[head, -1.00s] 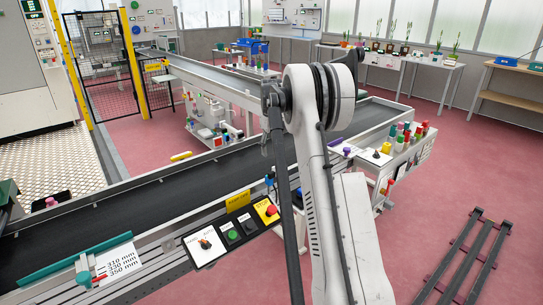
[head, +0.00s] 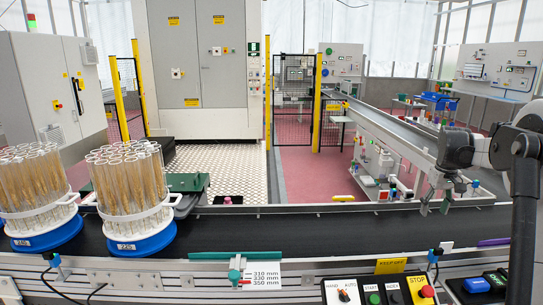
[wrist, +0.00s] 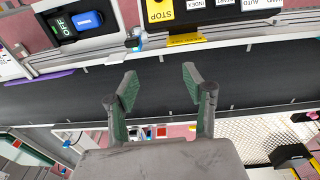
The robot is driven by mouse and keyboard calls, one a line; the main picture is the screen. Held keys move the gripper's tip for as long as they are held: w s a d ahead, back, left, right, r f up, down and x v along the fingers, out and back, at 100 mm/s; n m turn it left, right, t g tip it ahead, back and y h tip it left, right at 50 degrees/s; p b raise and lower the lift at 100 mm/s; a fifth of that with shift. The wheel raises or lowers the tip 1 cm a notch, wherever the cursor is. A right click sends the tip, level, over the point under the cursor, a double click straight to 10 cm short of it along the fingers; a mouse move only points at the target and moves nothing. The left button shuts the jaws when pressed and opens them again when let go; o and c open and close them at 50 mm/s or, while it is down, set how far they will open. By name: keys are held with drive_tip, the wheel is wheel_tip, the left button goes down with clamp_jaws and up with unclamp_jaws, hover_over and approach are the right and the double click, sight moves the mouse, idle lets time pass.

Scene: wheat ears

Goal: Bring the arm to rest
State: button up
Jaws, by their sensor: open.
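My gripper (head: 446,197) is at the right of the head view, at the end of my arm, above the far side of the dark conveyor belt (head: 300,232). In the wrist view my gripper (wrist: 157,85) shows two green-padded fingers spread apart. Nothing is between them, and the belt (wrist: 250,75) passes behind them. The rest of my arm runs off the right edge of the head view.
Two racks of wheat-ear tubes on blue bases, one (head: 150,243) nearer the middle and one (head: 48,240) at the far left, stand on the belt. A control panel with a STOP button (head: 426,291) is at the lower right. Yellow posts (head: 268,95) stand behind.

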drive_tip(key=s+a+r+t, duration=0.1)
drive_tip(key=s+a+r, duration=0.2)
drive_tip(key=s+a, duration=0.35)
drive_tip(key=s+a+r+t, duration=0.1)
drive_tip(key=s+a+r, duration=0.25)
drive_tip(key=a, duration=0.55)
drive_tip(key=s+a+r+t, duration=0.1)
drive_tip(key=s+a+r, duration=0.3)
drive_tip(key=a, duration=0.3)
drive_tip(key=s+a+f+t, duration=0.1)
drive_tip(key=s+a+f, duration=0.3)
drive_tip(key=s+a, duration=0.3)
drive_tip(key=s+a+f+t, duration=0.2)
drive_tip(key=s+a, duration=0.5)
drive_tip(key=s, duration=0.7)
drive_tip(key=shift+f, duration=0.9)
